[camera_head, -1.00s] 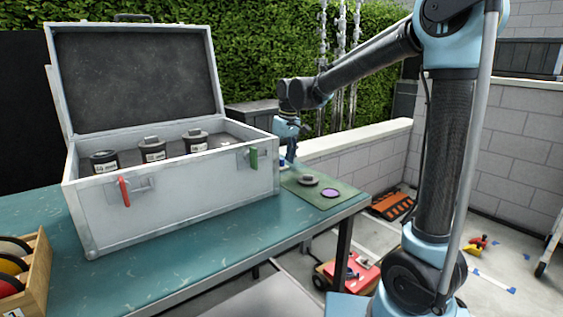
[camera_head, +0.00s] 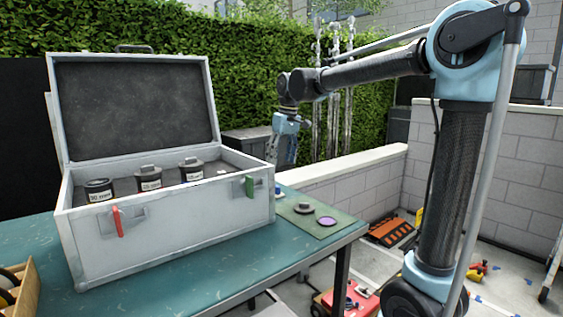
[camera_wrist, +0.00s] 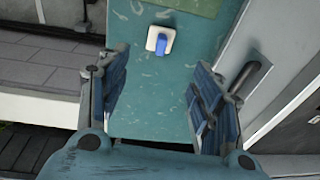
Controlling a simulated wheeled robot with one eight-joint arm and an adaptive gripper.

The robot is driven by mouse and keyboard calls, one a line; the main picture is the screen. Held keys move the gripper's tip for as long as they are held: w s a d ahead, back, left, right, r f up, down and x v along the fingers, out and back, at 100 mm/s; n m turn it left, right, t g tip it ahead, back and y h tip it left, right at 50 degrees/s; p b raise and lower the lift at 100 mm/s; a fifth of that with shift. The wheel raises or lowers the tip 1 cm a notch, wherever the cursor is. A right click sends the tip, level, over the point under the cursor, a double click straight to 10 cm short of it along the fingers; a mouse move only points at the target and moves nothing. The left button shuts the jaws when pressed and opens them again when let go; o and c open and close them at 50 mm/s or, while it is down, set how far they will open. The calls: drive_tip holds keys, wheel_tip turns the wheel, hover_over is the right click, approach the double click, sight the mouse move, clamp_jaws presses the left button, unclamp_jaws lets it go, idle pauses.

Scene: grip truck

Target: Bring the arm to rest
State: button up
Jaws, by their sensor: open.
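My arm reaches out over the far right end of the teal table. My gripper (camera_head: 286,152) hangs from it, pointing down, to the right of the open case (camera_head: 165,240) and above the table. In the wrist view its two fingers stand wide apart, with nothing between them (camera_wrist: 160,90). Beyond the fingertips, a small white square piece with a blue knob (camera_wrist: 164,33) sits on the teal tabletop, apart from the fingers. It shows small beside the case in the head view (camera_head: 279,191).
The case holds several dark canisters (camera_head: 148,178). A low wall (camera_head: 340,165) and hedge stand behind. A red wheeled cart (camera_head: 350,299) is on the floor at right.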

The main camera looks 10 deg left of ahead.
drive_tip(key=d+f+m+t, duration=0.3)
drive_tip(key=d+m, duration=0.1)
drive_tip(key=d, duration=1.5)
drive_tip(key=s+d+f+m+t+h, duration=0.1)
drive_tip(key=s+d+f+m+t, duration=0.25)
drive_tip(key=d, duration=0.65)
drive_tip(key=s+d+f+m+t+h, duration=0.1)
drive_tip(key=s+d+f+m, duration=0.1)
drive_tip(key=s+d+f, duration=0.6)
drive_tip(key=s+d+f+g, duration=0.1)
drive_tip(key=s+f+g, duration=0.4)
drive_tip(key=s+f, duration=0.5)
drive_tip(key=shift+s+d, duration=0.3)
drive_tip(key=shift+s, duration=0.55)
drive_tip(key=shift+w+g, duration=0.1)
drive_tip(key=shift+g, duration=0.15)
drive_tip(key=shift+w+f, duration=0.2)
drive_tip(key=shift+w, duration=0.15)
